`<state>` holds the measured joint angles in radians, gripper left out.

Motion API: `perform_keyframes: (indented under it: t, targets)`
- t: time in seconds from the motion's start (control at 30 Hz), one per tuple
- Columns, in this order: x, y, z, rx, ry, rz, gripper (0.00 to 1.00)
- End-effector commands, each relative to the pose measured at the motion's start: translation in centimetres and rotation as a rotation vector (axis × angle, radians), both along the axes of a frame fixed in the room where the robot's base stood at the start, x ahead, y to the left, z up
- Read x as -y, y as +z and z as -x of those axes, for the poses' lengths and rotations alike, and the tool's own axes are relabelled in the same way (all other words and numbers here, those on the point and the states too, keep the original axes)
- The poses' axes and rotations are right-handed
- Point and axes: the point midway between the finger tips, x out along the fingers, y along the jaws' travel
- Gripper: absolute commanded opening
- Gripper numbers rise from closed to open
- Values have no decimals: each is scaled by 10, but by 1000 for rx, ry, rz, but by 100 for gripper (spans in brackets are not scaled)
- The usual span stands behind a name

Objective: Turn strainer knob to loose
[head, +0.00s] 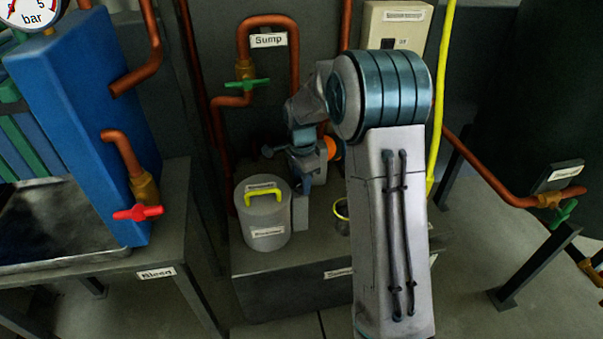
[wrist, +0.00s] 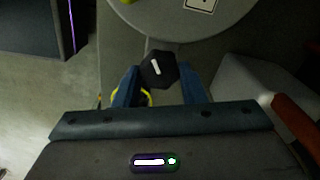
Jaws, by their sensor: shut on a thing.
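A black many-sided knob (wrist: 158,69) with a short white mark shows in the wrist view. The mark runs slightly slanted, from upper left to lower right. My gripper (wrist: 158,77) has its two blue fingers on either side of the knob and is shut on it. A grey round canister (wrist: 195,18) is just beyond the knob. In the head view the grey canister (head: 265,215) has a yellow handle (head: 262,194) on its lid, and my gripper (head: 304,180) is to its right. The knob cannot be made out in the head view.
A small round container with a yellow rim (head: 342,210) stands right of the canister on the grey bench (head: 275,285). Copper pipes (head: 243,45) with a green valve handle (head: 247,83) rise behind. A blue tank (head: 85,110) and red valve handle (head: 138,212) are at left.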

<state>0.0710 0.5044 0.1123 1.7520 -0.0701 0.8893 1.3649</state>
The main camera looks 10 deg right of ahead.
Motion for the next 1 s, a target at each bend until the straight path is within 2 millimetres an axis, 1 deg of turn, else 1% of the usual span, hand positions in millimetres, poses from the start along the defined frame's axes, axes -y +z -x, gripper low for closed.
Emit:
perform_keyframes:
  t: [0.03,0.3,0.5,0.7,1.0]
  targets:
    - [0,4,0,-2,44,1,14]
    - [0,3,0,0,294,0,14]
    - [0,3,-1,0,450,0,14]
    - [-1,2,-1,0,563,0,14]
    - [-1,1,-1,1,641,-1,14]
